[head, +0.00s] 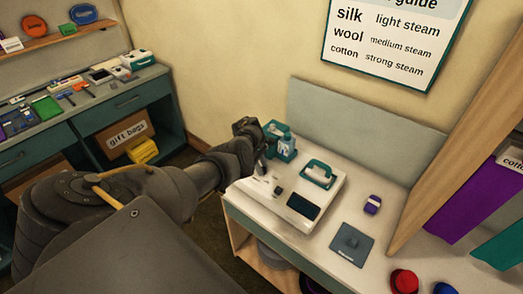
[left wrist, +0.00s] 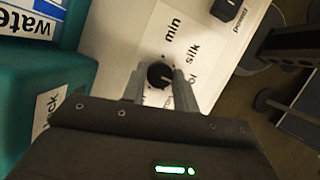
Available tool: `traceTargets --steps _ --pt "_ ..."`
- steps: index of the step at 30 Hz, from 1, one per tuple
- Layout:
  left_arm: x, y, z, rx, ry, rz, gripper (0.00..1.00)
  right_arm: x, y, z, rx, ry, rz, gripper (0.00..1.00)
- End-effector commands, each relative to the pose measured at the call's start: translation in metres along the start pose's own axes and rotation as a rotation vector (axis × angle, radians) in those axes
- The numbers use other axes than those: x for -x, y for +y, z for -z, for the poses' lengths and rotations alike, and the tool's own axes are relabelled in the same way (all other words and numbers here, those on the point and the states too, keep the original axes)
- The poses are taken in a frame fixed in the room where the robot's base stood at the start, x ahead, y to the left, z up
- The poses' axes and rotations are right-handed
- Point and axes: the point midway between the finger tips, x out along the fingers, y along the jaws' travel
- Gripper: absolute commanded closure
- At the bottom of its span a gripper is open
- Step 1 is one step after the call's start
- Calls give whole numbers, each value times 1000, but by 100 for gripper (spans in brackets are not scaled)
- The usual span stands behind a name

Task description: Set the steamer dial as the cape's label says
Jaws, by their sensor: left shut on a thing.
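The white steamer (head: 325,198) with a teal handle stands on the counter. My left gripper (head: 262,165) is at its left end. In the left wrist view, my left gripper (left wrist: 160,88) has its fingers around the black dial (left wrist: 160,74) and is shut on it. The scale beside the dial reads "min", "silk" and a partly hidden word ending "ol"; the rest is hidden. A pale mark on the dial seems to point right, but is too small to read exactly. A purple cape (head: 475,207) hangs at the right; a cut-off label (head: 510,162) there starts "cott". My right gripper is out of view.
A wall guide (head: 385,45) pairs silk with light, wool with medium and cotton with strong steam. A teal water container (head: 283,150) stands close behind the gripper. A purple item (head: 373,204), grey pad (head: 352,244) and red item (head: 404,281) are to the right.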

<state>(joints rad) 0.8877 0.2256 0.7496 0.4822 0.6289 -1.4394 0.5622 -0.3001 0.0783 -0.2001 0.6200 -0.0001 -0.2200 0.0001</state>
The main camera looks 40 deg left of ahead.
Motion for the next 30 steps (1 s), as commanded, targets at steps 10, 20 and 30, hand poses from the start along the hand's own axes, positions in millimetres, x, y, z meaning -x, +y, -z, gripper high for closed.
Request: traceTargets --steps 10,20,30 --pt "-1 0 0 2 0 1 49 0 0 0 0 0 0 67" --pt "5 0 0 2 1 -1 49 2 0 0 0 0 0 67" --pt "65 0 2 2 4 -2 49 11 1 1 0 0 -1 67"
